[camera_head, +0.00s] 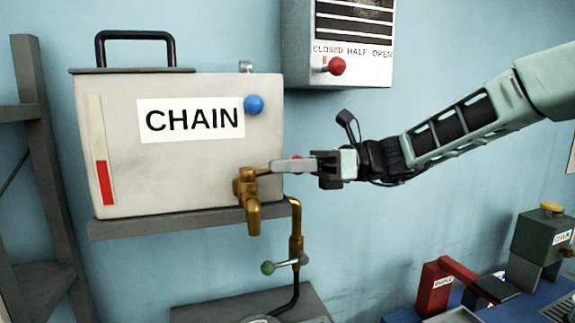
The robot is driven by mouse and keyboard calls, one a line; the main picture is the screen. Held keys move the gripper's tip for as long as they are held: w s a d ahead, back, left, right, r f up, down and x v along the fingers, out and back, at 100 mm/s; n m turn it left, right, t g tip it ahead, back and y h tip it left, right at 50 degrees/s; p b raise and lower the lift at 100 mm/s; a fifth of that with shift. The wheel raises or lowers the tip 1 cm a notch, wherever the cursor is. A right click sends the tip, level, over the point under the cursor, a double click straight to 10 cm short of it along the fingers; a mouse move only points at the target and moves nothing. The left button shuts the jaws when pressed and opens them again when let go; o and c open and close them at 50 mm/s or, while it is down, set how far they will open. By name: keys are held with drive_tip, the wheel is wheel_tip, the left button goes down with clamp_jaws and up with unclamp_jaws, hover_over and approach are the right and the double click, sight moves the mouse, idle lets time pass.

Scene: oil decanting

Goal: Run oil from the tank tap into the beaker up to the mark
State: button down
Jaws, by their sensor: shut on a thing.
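A pale grey tank (190,185) labelled CHAIN sits on a grey shelf. A brass tap (250,197) is at its lower right, with its spout pointing down. My gripper (292,165) reaches in from the right and is shut on the tap's handle, which points right, about level. The fingers hide most of the handle. A tall gauge strip (102,150) on the tank's left shows red in its lower part. I see no oil stream below the spout. I cannot make out the beaker or its mark.
A blue knob (254,105) is on the tank front. A wall box (338,45) marked CLOSED HALF OPEN has a red knob. Red and green equipment stands at lower right.

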drive_tip(key=c, duration=1.1)
unclamp_jaws()
drive_tip(key=shift+a, duration=0.1)
drive_tip(key=shift+o, duration=0.2)
drive_tip(key=shift+w+d+f+b, duration=0.15)
drive_tip(key=shift+d+b, duration=0.15)
drive_tip(key=shift+d, duration=0.25)
drive_tip(key=w+d+b, duration=0.2)
drive_tip(key=d+b, duration=0.3)
drive_tip(key=d, duration=1.1)
drive_tip(key=shift+w, duration=0.2)
drive_tip(key=shift+d, duration=0.1)
